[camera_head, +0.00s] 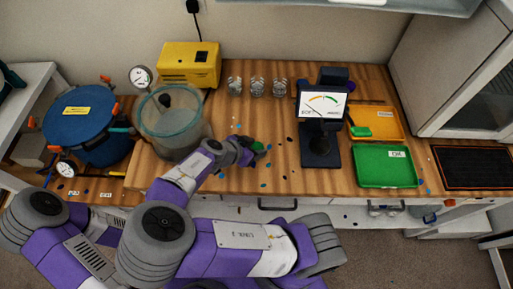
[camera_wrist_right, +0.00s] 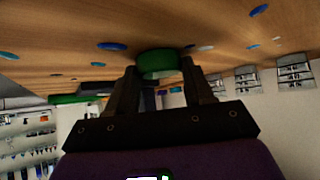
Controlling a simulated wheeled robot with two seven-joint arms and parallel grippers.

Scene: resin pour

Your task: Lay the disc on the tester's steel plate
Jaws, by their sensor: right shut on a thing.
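My right gripper (camera_head: 252,149) is shut on a green disc (camera_head: 260,148), just above or at the wooden bench; I cannot tell if the disc touches it. In the right wrist view the green disc (camera_wrist_right: 158,64) sits between the two dark fingertips of the gripper (camera_wrist_right: 160,78). The tester (camera_head: 322,115), a dark stand with a dial face, stands to the right of the gripper. Its dark base (camera_head: 320,152) is bare; the steel plate is too small to make out. My left gripper is not in view.
A green tray (camera_head: 387,180) and an orange tray (camera_head: 392,122) with a green piece in it stand right of the tester. Several clear cups (camera_head: 257,87) stand behind. A glass vessel (camera_head: 173,143) stands left of the gripper. Small coloured spots dot the bench.

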